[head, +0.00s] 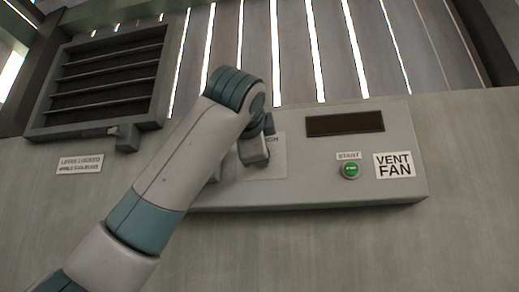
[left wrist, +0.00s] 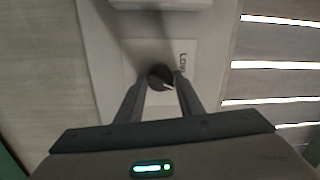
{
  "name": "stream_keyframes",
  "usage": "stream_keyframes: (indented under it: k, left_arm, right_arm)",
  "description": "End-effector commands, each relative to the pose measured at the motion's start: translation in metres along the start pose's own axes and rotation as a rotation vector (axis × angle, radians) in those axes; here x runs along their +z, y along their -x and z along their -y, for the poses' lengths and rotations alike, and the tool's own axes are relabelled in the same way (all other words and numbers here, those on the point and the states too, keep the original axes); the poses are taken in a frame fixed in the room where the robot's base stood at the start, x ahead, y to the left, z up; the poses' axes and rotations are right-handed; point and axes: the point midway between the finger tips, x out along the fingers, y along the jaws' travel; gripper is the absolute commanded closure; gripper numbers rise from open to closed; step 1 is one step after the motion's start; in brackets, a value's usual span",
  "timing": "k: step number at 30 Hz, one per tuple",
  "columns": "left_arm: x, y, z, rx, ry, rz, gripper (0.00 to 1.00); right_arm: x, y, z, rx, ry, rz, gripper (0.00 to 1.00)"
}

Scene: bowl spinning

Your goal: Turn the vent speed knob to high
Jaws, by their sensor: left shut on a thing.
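The round dark vent speed knob (left wrist: 160,74) shows in the left wrist view on a pale label plate, with a small white pointer mark on it. The word "Low" is printed beside it on the right of that view. My left gripper (left wrist: 160,88) is shut on the knob, one finger on each side. In the head view my left arm reaches the panel (head: 330,187) and hides the knob. Part of the word "HIGH" shows on the label plate (head: 272,165) beside my wrist. My right gripper is not in view.
On the same panel are a dark display (head: 345,123), a green START button (head: 350,170) and a "VENT FAN" sign (head: 394,165). A louvred vent (head: 105,80) with a small lever (head: 124,137) is at the left. Slatted boards stand behind the panel.

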Motion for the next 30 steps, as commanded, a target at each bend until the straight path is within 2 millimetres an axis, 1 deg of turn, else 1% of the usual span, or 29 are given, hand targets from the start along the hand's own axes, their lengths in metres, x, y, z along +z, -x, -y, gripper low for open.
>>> stream_keyframes:
  k: [1,9,21,22,23,24,30]
  left_arm:
    - [0.0008,-0.0014,-0.0030,0.005,-0.024,0.001,0.88]
    - [0.0010,-0.0015,-0.0032,0.003,-0.098,-0.006,0.88]
    - [0.0008,-0.0015,-0.0033,0.003,-0.106,-0.006,0.88]
    - [0.0007,-0.0015,-0.0033,0.003,-0.106,-0.006,0.59]
    - [0.0007,-0.0015,-0.0032,0.002,-0.105,-0.006,0.52]
    - [0.0007,-0.0014,-0.0030,0.002,-0.105,-0.007,0.48]
    - [0.0005,-0.0006,-0.0015,-0.001,-0.104,-0.007,0.48]
  right_arm:
    - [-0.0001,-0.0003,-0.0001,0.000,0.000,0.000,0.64]
    - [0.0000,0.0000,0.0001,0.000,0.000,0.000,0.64]
    - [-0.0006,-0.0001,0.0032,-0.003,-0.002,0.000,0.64]
    - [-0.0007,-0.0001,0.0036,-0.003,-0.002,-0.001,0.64]
    - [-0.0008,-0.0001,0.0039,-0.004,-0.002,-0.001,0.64]
    - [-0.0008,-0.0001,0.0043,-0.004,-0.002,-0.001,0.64]
    - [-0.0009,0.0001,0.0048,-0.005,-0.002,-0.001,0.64]
